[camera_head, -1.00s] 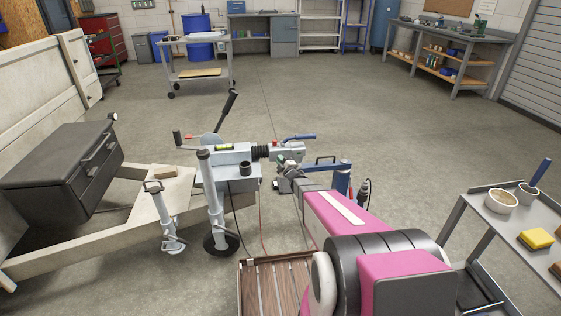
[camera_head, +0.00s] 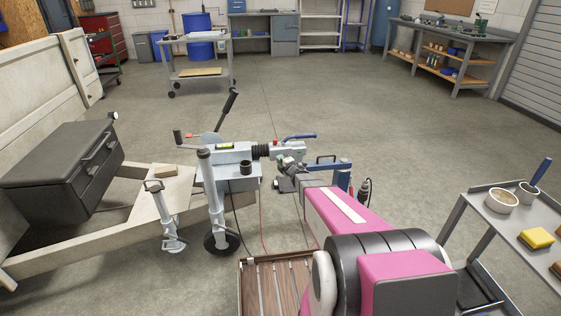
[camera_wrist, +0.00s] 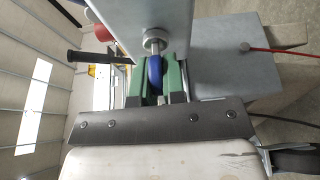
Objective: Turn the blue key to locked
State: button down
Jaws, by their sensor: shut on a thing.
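The blue key (camera_wrist: 155,75) shows in the wrist view, set in a round metal lock (camera_wrist: 153,42) on the side of a grey metal housing. My gripper (camera_wrist: 155,85) has green fingers, one on each side of the key, and is shut on it. In the head view my gripper (camera_head: 289,165) is at the coupling end of the trailer's drawbar. The key itself is hidden there by my gripper and arm. I cannot tell how far the key is turned.
The trailer's jockey wheel (camera_head: 217,241) and grey box (camera_head: 232,157) stand left of my gripper. A blue-handled coupling lever (camera_head: 299,137) lies just above it. A grey cart (camera_head: 507,222) with a bowl and sponge is at the right.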

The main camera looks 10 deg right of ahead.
jog(key=c, duration=1.2)
grip_release()
jog(key=v, duration=1)
jog(key=shift+s, duration=0.4)
jog(key=shift+d, duration=0.1)
